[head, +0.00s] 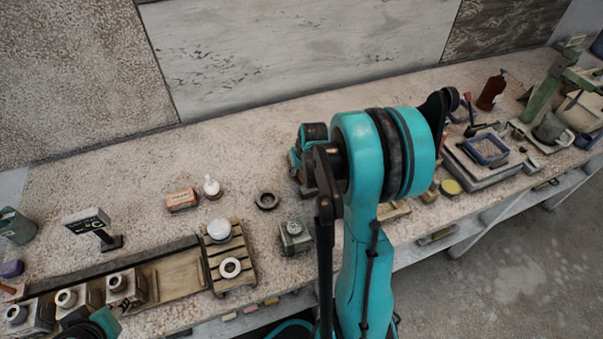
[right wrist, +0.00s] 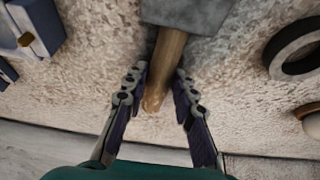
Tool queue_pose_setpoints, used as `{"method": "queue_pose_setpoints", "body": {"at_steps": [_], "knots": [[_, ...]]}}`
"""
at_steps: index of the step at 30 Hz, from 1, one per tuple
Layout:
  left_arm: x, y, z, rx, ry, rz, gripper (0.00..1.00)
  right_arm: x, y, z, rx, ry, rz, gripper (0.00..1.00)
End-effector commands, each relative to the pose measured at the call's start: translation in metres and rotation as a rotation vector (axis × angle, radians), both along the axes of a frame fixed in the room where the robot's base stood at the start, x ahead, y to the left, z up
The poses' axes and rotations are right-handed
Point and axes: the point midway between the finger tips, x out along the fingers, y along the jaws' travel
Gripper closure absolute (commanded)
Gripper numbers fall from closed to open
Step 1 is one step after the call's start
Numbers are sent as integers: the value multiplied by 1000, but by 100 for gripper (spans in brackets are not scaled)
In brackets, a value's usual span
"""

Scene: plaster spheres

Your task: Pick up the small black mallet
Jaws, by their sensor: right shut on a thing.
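In the right wrist view, a mallet lies with its dark grey head (right wrist: 186,12) at the top edge, partly cut off. Its brown wooden handle (right wrist: 168,55) points down between the fingers of my right gripper (right wrist: 160,88). The gripper is shut on the handle near its rounded end, with one finger on each side. In the head view, my right gripper (head: 307,160) is low over the bench, largely behind my own arm. I cannot make out the mallet there.
A black ring (head: 267,200) lies left of my right gripper, with a white bottle (head: 211,187) and a reddish box (head: 182,200) beyond. A slatted wooden rack (head: 240,260) and a grey block (head: 295,237) stand nearer. A blue-framed tray (head: 486,150) is right.

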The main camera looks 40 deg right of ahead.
Motion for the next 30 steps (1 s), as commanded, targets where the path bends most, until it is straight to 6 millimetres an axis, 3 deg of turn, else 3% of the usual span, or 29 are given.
{"method": "queue_pose_setpoints", "body": {"at_steps": [5,11,21,30], "knots": [[0,0,5,0,0,0,60,0,0,10,0,0,0,100],[0,0,23,0,0,0,60,0,0,44,0,0,0,100],[0,0,48,0,0,0,60,-63,-42,88,1,0,-6,100],[0,0,57,0,0,0,60,-94,-63,109,0,0,-2,100]]}}
